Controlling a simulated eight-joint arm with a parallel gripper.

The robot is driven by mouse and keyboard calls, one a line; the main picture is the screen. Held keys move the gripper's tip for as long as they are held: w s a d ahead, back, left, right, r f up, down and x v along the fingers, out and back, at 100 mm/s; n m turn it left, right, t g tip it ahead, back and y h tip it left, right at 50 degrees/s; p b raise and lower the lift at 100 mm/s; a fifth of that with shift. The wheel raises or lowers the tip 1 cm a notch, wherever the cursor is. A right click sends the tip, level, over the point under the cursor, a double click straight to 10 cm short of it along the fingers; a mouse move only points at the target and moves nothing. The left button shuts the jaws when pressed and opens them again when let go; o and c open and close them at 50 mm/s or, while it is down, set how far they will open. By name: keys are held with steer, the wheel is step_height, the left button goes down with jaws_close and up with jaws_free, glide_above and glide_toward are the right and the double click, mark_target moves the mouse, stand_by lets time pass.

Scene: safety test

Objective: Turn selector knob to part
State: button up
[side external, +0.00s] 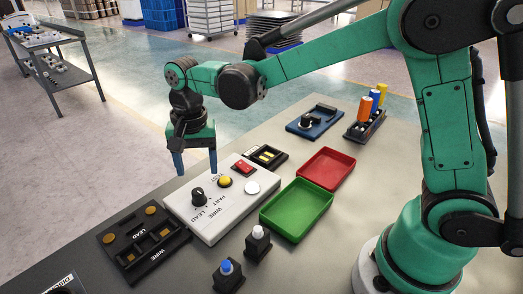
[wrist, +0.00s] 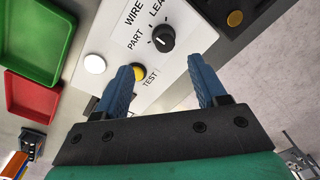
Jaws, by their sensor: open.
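The black selector knob (side external: 198,194) stands on a white panel (side external: 208,229) printed LEAD, WIRE, PART and TEST. In the wrist view the knob (wrist: 161,38) lies just beyond my fingertips, roughly centred between them, with PART and LEAD printed around it. A pale mark shows on the knob, but I cannot tell which label it points at. My gripper (side external: 195,167) is open with two blue fingers and hangs above the panel, apart from the knob. In the wrist view my gripper (wrist: 160,68) has nothing between its fingers. The left finger partly covers the yellow button (wrist: 138,72).
A white button (side external: 252,187) and red switch (side external: 243,167) are on the panel. Green (side external: 297,209) and red (side external: 326,168) trays lie to its right. Two button posts (side external: 258,243) stand in front.

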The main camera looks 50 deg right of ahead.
mark_target(197, 191)
steer(key=shift+w+a+f+m, duration=0.25)
steer(key=shift+a+f+m, duration=0.1)
steer(key=shift+f, duration=3.05)
jaws_close()
